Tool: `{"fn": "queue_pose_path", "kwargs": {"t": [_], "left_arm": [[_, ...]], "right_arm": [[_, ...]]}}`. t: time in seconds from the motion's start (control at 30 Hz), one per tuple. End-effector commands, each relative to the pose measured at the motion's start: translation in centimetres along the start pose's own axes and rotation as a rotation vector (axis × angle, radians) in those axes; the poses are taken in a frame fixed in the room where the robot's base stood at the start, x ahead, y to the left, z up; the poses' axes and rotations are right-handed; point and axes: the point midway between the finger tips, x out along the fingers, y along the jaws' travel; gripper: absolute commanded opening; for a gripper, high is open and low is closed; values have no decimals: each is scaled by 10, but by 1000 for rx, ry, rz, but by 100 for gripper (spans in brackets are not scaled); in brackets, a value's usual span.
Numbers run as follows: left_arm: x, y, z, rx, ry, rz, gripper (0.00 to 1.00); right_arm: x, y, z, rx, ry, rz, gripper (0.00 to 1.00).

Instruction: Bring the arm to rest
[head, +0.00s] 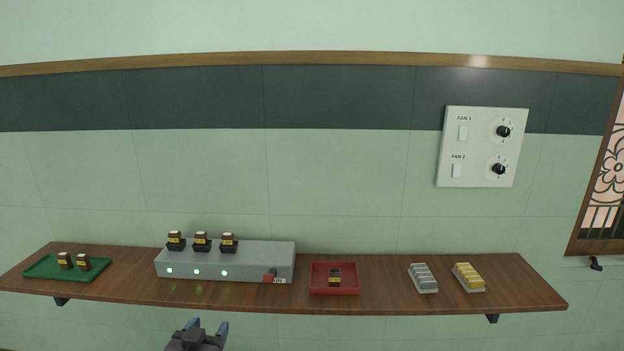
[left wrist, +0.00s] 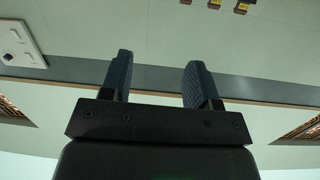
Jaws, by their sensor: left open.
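My left gripper (head: 208,328) is at the bottom of the head view, below the front edge of the wooden shelf (head: 400,290). It points up, and its two fingers are apart with nothing between them. In the left wrist view the gripper (left wrist: 160,80) is also open and empty, with the wall behind it. It touches nothing that I can see. My right gripper is in neither view.
On the shelf stand a green tray (head: 38,273) with two brown vials, a grey box (head: 225,262) with three vials and green lights, a red tray (head: 333,266), a grey rack (head: 423,279) and a yellow rack (head: 468,277). A fan panel (head: 483,147) hangs on the wall.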

Motion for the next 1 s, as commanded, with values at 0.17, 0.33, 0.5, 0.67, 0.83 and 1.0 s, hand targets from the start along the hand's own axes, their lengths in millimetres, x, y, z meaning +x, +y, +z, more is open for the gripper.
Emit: {"fn": "queue_pose_path", "kwargs": {"t": [0.17, 0.33, 0.5, 0.67, 0.83, 1.0], "left_arm": [[-62, -12, 61, 6, -65, -11, 55], [-123, -19, 118, 7, -171, -21, 55], [-185, -24, 174, 8, -303, -33, 55], [-225, -28, 208, 5, -391, -47, 55], [-240, -29, 219, 2, -422, -53, 55], [-240, -29, 219, 2, -422, -53, 55]], "right_arm": [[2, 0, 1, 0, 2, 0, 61], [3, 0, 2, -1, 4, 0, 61], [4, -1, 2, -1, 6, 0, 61], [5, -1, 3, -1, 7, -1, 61], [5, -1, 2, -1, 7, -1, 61], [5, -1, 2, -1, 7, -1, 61]]}}
